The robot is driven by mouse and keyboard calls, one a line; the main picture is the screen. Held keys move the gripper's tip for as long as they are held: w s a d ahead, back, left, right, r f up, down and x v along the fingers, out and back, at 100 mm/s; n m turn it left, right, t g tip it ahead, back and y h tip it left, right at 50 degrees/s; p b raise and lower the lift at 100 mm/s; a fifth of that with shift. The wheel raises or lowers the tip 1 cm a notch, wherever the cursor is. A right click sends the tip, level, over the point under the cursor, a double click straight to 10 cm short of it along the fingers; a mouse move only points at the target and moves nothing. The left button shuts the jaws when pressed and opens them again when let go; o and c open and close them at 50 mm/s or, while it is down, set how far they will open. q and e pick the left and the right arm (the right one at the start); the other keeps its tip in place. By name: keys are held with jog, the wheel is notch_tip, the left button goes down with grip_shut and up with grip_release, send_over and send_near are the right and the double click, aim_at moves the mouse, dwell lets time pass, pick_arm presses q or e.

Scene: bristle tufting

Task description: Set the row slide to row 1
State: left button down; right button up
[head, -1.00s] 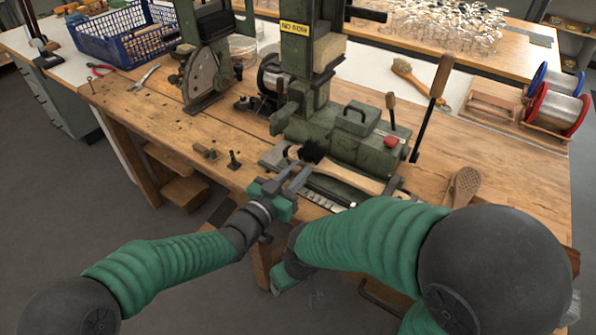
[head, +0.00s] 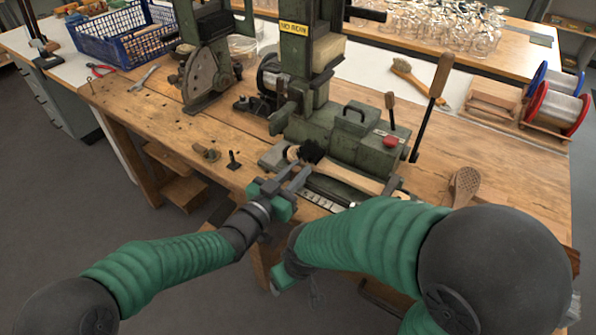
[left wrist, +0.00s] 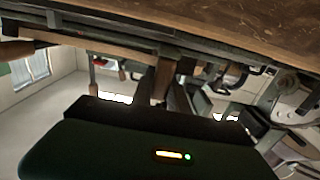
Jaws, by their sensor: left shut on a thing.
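The green tufting machine (head: 335,135) stands on the wooden bench. At its front is the row slide, which bears a long wooden brush body (head: 348,176) with a black bristle tuft (head: 311,151) near its left end. A pale marked strip (head: 322,201) runs along the front edge. My left gripper (head: 300,178) reaches in from the front left and is shut on a part of the slide just below the tuft. Its fingers hide the gripped part; the row setting cannot be read. My right gripper (head: 284,279) hangs low before the bench, apart from the slide; its fingers are unclear.
A tall lever with a wooden handle (head: 437,85) stands right of the machine. Small fittings (head: 233,160) lie on the bench to the left. A blue crate (head: 120,40), a hand brush (head: 407,75) and wire spools (head: 556,105) sit farther off.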

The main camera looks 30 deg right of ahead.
pick_arm(q)
jog(key=w, duration=0.1)
jog(key=w+a, duration=0.1)
jog(key=w+a+p, duration=0.1)
jog(key=w, duration=0.1)
jog(key=shift+f, duration=0.25)
jog(key=shift+w+a+f, duration=0.1)
jog(key=shift+w+f, duration=0.05)
jog(key=shift+w, duration=0.15)
jog(key=c, duration=1.6)
grip_release()
jog(key=shift+o, duration=1.4)
jog(key=shift+s+a, duration=0.15)
jog(key=shift+o, duration=0.2)
jog(key=shift+a+r, duration=0.1)
jog(key=shift+r, duration=0.2)
